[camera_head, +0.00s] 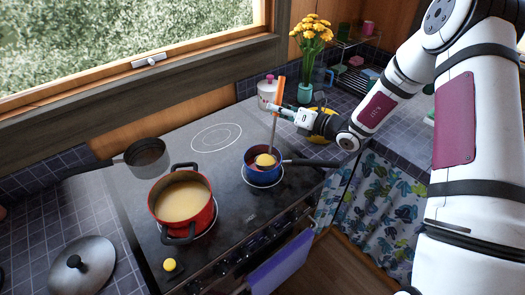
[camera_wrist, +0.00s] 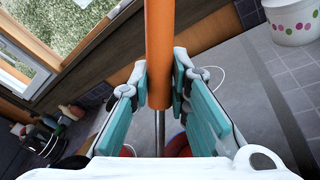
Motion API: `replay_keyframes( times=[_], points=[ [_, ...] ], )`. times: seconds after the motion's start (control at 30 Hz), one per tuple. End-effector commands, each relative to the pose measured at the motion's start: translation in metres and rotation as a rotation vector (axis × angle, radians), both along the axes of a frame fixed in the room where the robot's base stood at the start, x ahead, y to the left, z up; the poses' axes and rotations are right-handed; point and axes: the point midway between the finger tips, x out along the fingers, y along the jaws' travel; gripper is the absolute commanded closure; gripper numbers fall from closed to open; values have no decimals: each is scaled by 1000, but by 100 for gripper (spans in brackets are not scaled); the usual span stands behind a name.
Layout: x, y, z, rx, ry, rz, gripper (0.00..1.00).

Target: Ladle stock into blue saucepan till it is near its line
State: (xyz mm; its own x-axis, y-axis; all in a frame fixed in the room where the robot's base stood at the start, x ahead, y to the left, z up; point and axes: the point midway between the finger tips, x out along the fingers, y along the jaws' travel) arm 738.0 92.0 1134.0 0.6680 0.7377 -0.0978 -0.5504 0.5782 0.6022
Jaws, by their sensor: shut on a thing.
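My gripper (camera_head: 280,109) is shut on the orange handle of the ladle (camera_head: 279,92); the handle (camera_wrist: 160,45) runs upright between the pads in the wrist view. The ladle's bowl (camera_head: 265,159), with yellowish stock in it, is at the mouth of the blue saucepan (camera_head: 250,171). I cannot tell whether the bowl touches the saucepan. The saucepan's line and the level inside are not clear. The red pot (camera_head: 209,217) holds pale yellow stock (camera_head: 183,200) and stands on the stove to the left of the saucepan.
A grey pan (camera_head: 146,155) stands behind the red pot. A lid (camera_head: 83,263) lies on the left counter. A white dotted pot (camera_head: 268,92) and a flower vase (camera_head: 304,93) stand at the back. The back middle of the stove top (camera_head: 221,165) is clear.

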Motion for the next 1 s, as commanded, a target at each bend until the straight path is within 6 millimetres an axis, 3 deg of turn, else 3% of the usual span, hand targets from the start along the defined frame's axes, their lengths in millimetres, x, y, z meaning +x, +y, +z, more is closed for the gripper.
replay_keyframes(
  times=[1.0],
  points=[
    [15, 1, -5, -3, 69, 1, 100]
  ],
)
